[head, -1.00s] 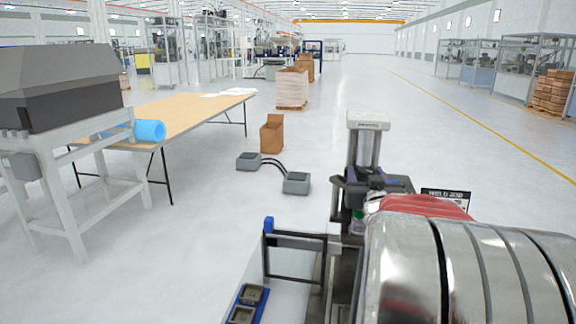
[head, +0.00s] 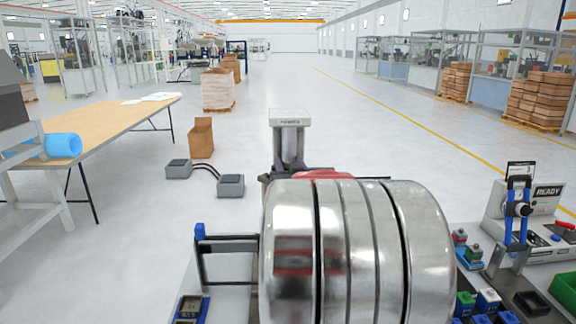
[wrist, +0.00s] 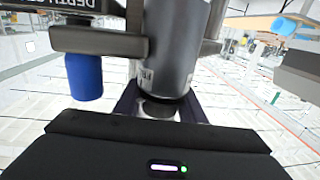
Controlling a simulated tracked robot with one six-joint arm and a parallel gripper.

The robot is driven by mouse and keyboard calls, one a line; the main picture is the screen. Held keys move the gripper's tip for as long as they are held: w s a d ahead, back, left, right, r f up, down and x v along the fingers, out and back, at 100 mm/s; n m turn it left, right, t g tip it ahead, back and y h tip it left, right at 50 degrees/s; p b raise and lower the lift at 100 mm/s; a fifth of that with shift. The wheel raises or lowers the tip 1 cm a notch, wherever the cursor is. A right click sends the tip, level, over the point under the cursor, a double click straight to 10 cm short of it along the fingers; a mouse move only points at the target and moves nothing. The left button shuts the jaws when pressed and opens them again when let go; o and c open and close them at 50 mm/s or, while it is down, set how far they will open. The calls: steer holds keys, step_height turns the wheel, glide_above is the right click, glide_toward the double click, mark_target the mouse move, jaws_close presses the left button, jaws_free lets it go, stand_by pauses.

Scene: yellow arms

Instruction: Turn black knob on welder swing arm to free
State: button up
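The likely swing arm (head: 230,240) is a dark bar frame with a blue upright end piece, left of a large shiny ribbed metal drum in the head view. In the wrist view a dark bar (wrist: 98,41) carries a similar blue cylinder (wrist: 84,77). A thick grey cylinder (wrist: 175,45) with a dark lower end is at top centre. I cannot clearly pick out the black knob. A wide black body with a small lit indicator, seemingly part of my gripper, fills the bottom. No fingertips are discernible, so open or shut does not show.
The metal drum (head: 350,250) blocks much of the head view, with a white-capped column (head: 289,140) behind it. A panel marked READY (head: 545,205) stands right. A wooden-topped table (head: 95,115) and two grey boxes (head: 230,185) are left. Floor beyond is open.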

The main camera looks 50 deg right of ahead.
steer(key=c, duration=0.6)
steer(key=shift+c, duration=0.2)
steer(key=shift+r+n+t+y, duration=0.15)
steer(key=shift+n+t+y, duration=0.15)
steer(key=shift+t, duration=0.1)
steer(key=shift+w+a+n+t+y, duration=0.2)
steer(key=shift+n+t+y, duration=0.1)
steer(key=shift+n+y, duration=0.15)
steer(key=o, duration=1)
steer(key=shift+o, duration=0.2)
steer(key=shift+s+a, duration=0.1)
steer(key=shift+s, duration=0.05)
steer(key=v, duration=1.3)
steer(key=shift+s, duration=0.25)
